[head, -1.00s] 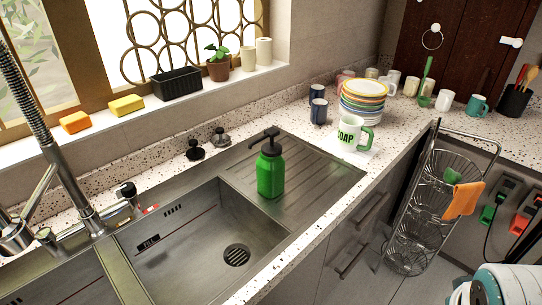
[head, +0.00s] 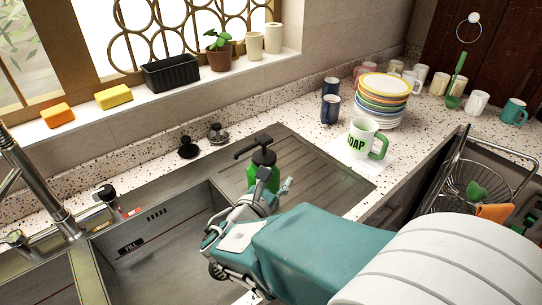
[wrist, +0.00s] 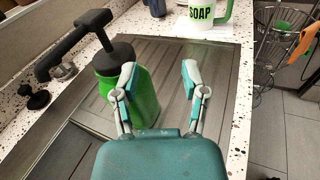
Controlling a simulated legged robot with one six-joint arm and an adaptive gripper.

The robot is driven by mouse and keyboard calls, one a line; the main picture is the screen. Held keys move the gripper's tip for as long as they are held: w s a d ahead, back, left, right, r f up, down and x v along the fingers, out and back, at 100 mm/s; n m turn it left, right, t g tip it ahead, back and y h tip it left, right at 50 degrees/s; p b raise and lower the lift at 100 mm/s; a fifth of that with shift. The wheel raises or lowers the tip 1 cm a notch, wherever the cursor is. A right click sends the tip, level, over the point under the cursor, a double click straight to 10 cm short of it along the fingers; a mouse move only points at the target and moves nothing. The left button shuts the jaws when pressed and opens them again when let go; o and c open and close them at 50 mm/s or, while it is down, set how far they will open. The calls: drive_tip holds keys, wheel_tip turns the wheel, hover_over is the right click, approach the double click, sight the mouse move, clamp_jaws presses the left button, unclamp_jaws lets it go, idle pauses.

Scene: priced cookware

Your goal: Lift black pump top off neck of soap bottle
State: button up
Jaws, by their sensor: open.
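The green soap bottle (head: 250,176) stands upright on the ribbed drainboard beside the sink. Its black pump top (head: 262,150) sits on the neck, with the nozzle pointing left. In the wrist view the pump top (wrist: 92,30) and bottle (wrist: 140,95) show at upper left, partly behind my left finger. My gripper (wrist: 158,76) is open and empty, and the bottle is left of the gap between the fingers. In the head view my gripper (head: 268,190) is in front of the bottle and hides its lower part. I cannot tell whether a finger touches it.
A white SOAP mug (head: 362,140) and stacked plates (head: 382,100) stand on the counter to the right. A wire rack (head: 470,180) stands at the right. The drainboard right of the bottle is clear.

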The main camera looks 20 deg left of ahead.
sight(263, 153)
drive_tip(key=a+n+y, duration=0.1)
drive_tip(key=a, duration=0.1)
drive_tip(key=w+a+n+y, duration=0.1)
drive_tip(key=w+a+f+n, duration=0.1)
drive_tip(key=a, duration=0.1)
drive_tip(key=shift+w+a+t+y, duration=0.15)
drive_tip(key=shift+a+t+y, duration=0.2)
drive_tip(key=shift+t+y, duration=0.05)
drive_tip(key=shift+w+a+r, duration=0.1)
drive_tip(key=shift+w+a, duration=0.05)
drive_tip(key=shift+w, duration=0.9)
drive_tip(key=shift+w+a+f, duration=0.1)
drive_tip(key=shift+w+a, duration=0.1)
drive_tip(key=shift+w, duration=0.85)
drive_tip(key=shift+w+a+r, duration=0.1)
drive_tip(key=shift+w+a, duration=0.05)
drive_tip(key=shift+w, duration=0.9)
clamp_jaws()
